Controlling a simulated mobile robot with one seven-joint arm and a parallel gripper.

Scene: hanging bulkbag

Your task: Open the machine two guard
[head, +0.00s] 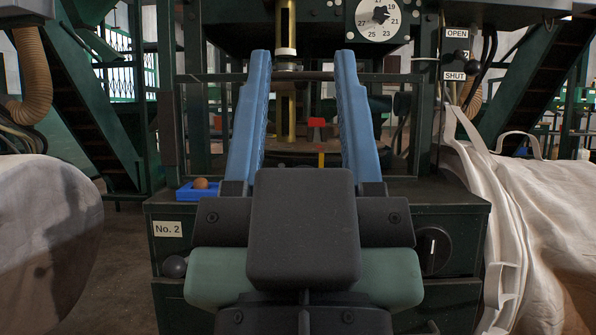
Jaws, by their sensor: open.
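Machine two is the dark green machine body (465,225) with a "No. 2" label (168,229) on its front left. A thin dark frame with a horizontal top bar (215,77) spans the opening above its bench; it looks like the guard, and it appears down across the opening. I cannot make out its handle. My gripper (303,55) reaches forward in the middle of the view, its two long blue fingers spread wide and nothing between them. The fingers overlap the guard in the picture; I cannot tell whether they touch it. My gripper's body hides the machine's middle front.
OPEN (456,33) and SHUT (454,76) signs are at upper right, near a numbered dial (378,18). A blue tray (187,194) holds a brown ball. A black knob (433,250) is on the front right. Pale bulk bags (45,235) (530,210) flank both sides.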

